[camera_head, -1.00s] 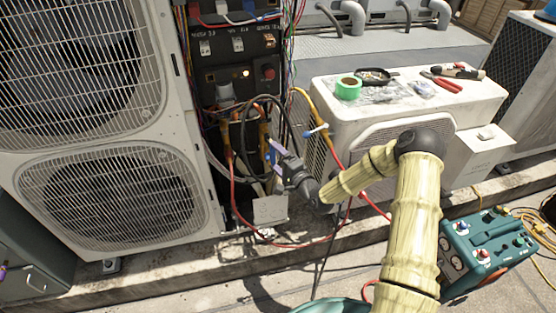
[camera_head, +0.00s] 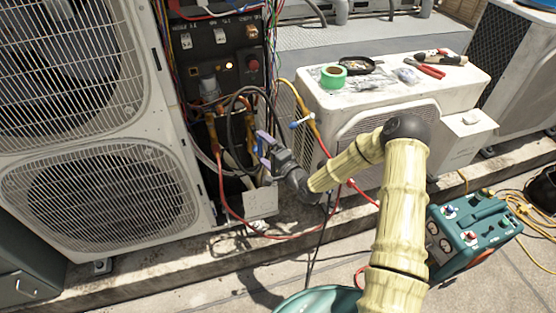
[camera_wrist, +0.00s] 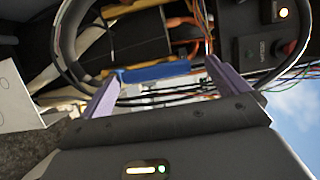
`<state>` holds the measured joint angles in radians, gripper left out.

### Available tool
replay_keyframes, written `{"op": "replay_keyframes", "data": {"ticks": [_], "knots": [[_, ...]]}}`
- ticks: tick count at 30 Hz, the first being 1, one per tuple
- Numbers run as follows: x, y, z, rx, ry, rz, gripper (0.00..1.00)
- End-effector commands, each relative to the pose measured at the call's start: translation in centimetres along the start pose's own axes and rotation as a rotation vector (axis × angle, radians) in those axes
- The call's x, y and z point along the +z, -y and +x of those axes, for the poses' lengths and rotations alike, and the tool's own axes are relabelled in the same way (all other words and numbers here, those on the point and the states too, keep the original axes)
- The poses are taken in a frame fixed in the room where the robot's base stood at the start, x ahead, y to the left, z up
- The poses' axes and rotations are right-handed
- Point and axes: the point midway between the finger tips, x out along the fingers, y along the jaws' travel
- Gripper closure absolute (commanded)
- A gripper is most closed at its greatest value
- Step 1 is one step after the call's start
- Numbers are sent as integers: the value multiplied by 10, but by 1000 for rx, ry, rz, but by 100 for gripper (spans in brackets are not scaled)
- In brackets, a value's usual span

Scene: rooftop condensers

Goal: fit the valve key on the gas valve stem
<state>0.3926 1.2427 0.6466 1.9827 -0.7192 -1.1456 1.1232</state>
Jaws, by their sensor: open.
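My gripper (camera_head: 264,150) is in front of the open lower bay of the large condenser, beside the hoses. In the wrist view its two purple fingers (camera_wrist: 160,70) are apart. A short blue bar (camera_wrist: 155,72) spans the space between the fingertips; it may be the valve key, but I cannot tell whether the fingers touch it. Behind it are dark hoses and orange-wrapped pipes. I cannot make out the gas valve stem among them.
The large condenser (camera_head: 100,215) stands at left, with a wired control panel (camera_head: 215,50) above the bay. Black and red hoses loop close to my gripper. A white unit (camera_head: 375,110) at right bears green tape (camera_head: 333,77) and pliers (camera_head: 431,71). A teal gauge machine (camera_head: 470,235) stands lower right.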

Motion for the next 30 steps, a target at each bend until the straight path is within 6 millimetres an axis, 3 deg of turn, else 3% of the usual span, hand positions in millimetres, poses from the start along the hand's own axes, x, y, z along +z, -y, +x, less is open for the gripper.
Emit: {"op": "replay_keyframes", "data": {"ticks": [5,24,30], "knots": [[-1,0,-22,2,-3,3,0],[-1,0,-147,0,-3,3,0],[0,0,-169,-1,-2,1,0]]}}
